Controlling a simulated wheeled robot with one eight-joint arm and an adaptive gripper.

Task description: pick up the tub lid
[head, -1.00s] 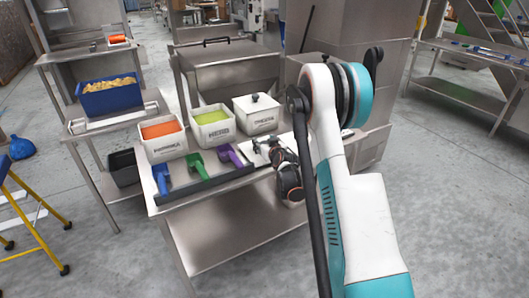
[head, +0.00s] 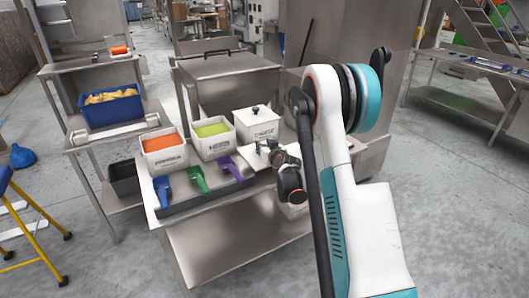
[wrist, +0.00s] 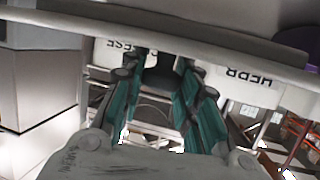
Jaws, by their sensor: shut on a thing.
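The tub lid (head: 250,159) is a pale flat plate in front of the lidded white tub in the head view, partly hidden by my gripper. In the wrist view, what looks like the same lid (wrist: 230,46) spans the top of the upside-down picture as a pale rim. My gripper (head: 268,147) is at the lid's right side in the head view. In the wrist view its teal fingers (wrist: 160,72) are closed around a dark piece that looks like the lid's knob. Whether the lid touches the bench is hard to tell.
On the steel bench (head: 240,238) stand a tub of orange food (head: 164,160), a tub of green food (head: 213,146) and a white tub with its own knobbed lid (head: 257,128). Blue (head: 162,190), green (head: 198,179) and purple (head: 230,168) scoops lie in front.

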